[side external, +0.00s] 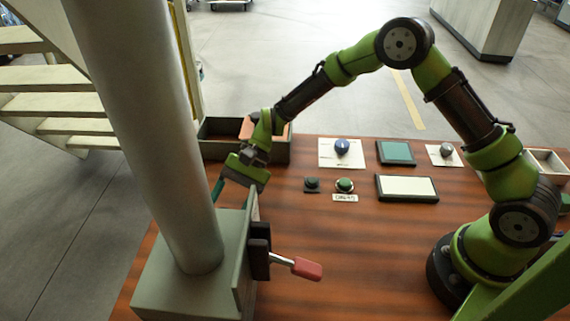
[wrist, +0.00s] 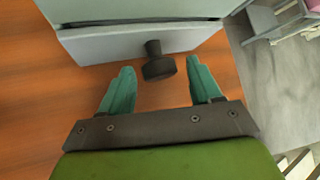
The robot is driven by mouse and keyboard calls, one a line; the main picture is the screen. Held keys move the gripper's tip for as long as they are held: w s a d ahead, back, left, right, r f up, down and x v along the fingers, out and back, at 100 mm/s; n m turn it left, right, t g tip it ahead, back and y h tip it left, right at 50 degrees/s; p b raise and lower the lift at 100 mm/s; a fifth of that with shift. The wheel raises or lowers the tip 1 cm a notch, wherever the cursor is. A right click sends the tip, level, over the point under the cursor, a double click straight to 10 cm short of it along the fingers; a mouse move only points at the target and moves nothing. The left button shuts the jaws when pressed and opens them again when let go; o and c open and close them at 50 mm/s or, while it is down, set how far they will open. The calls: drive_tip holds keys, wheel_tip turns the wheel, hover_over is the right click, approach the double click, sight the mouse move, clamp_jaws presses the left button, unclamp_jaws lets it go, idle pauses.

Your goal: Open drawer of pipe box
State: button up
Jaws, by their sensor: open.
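The pipe box (side external: 170,290) is a grey-green box at the front left of the table, with a thick grey pipe (side external: 145,110) rising from it. In the wrist view its drawer front (wrist: 105,44) is pale grey with a dark round knob (wrist: 159,68). The drawer looks closed or nearly so, with a dark seam along its top. My gripper (wrist: 160,74) is open, its two green fingers pointing at the drawer, one on each side of the knob with gaps. In the side view my gripper (side external: 218,190) is behind the box, where the drawer is hidden.
A red-handled lever (side external: 307,268) sticks out from the box's right side. A dark open bin (side external: 222,150) stands at the table's back left. Buttons, a dial (side external: 342,147) and flat panels (side external: 407,188) lie mid-table. The wooden tabletop (side external: 330,235) is clear in front of them.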

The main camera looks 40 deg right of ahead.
drive_tip(key=shift+c, duration=0.4)
clamp_jaws()
drive_tip(key=w+d, duration=0.6)
drive_tip(key=w, duration=0.1)
drive_tip(key=shift+d+r, duration=0.1)
drive_tip(key=shift+d, duration=0.25)
drive_tip(key=shift+o, duration=0.4)
unclamp_jaws()
drive_tip(key=v, duration=1.7)
